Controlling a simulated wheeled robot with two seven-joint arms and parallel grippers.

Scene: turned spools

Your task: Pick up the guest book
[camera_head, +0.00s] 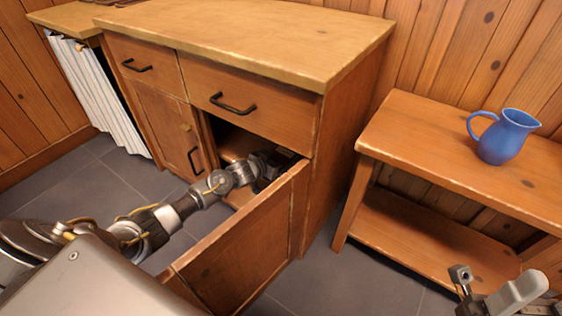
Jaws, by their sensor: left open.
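I cannot make out the guest book for sure. My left arm reaches in from the left through the open door of the wooden cabinet (313,190). My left gripper (272,172) is inside the lower compartment, open, partly hidden by the door and the shadow. A small dark shape (286,154) lies close beside it at the compartment's right side; I cannot tell what it is or whether the gripper touches it. Part of my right gripper (490,296) shows at the bottom right edge, cut off by the frame.
The open cabinet door (240,250) juts toward me, close beside my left arm. A two-level wooden bench (430,135) at right bears a blue jug (503,136). Its lower shelf looks bare. The cabinet top (250,35) is mostly clear. A white pleated curtain (97,95) hangs at left.

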